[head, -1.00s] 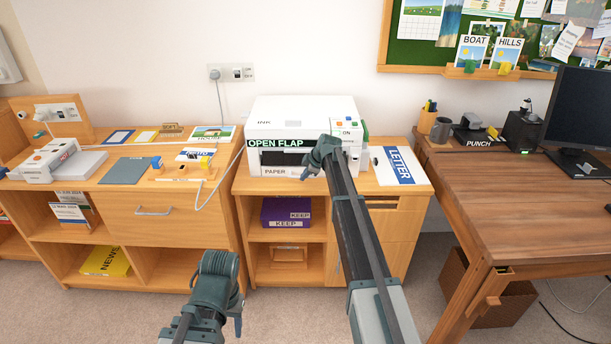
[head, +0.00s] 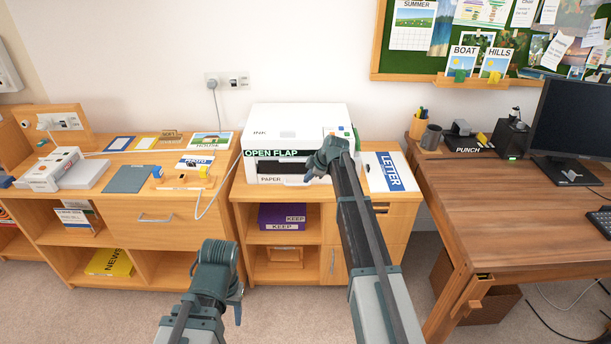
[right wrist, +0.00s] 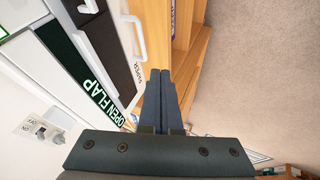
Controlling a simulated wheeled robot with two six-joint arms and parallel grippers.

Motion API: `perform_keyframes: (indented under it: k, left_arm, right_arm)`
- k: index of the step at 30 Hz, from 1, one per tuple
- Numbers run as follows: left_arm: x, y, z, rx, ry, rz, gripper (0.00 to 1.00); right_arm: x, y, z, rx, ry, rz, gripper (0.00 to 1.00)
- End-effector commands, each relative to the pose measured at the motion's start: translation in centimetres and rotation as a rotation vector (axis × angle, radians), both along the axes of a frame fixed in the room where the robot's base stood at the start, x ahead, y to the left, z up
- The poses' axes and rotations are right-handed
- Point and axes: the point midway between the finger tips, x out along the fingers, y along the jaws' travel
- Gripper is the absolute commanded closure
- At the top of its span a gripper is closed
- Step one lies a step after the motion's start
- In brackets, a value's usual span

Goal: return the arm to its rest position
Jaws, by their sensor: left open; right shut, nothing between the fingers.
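My right gripper (head: 314,174) is in front of the white printer (head: 290,119), near its right front side below the OPEN FLAP label (head: 270,154). In the right wrist view its two fingers (right wrist: 163,98) are together with nothing between them. The printer's front and its PAPER drawer handle (right wrist: 138,38) show just beside the fingers there; I cannot tell whether they touch. My left gripper (head: 232,305) hangs low in front of the left cabinet, over the carpet. It is open and holds nothing.
The left cabinet (head: 150,236) carries cards, a grey pad and boxes. The LETTER sheet (head: 389,172) lies right of the printer. A brown desk (head: 520,205) with a monitor (head: 575,118) stands at the right. The carpet (head: 285,315) in front is clear.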

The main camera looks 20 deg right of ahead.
Motion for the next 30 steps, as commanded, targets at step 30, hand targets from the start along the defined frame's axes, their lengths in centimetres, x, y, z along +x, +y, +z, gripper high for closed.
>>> perform_keyframes:
  k: [30]
  left_arm:
    - [0.0, 0.0, 6.3, 0.000, 0.000, 0.000, 0.48]
  right_arm:
    - [-41.8, 20.8, 2.7, -0.089, 0.580, -0.855, 1.00]
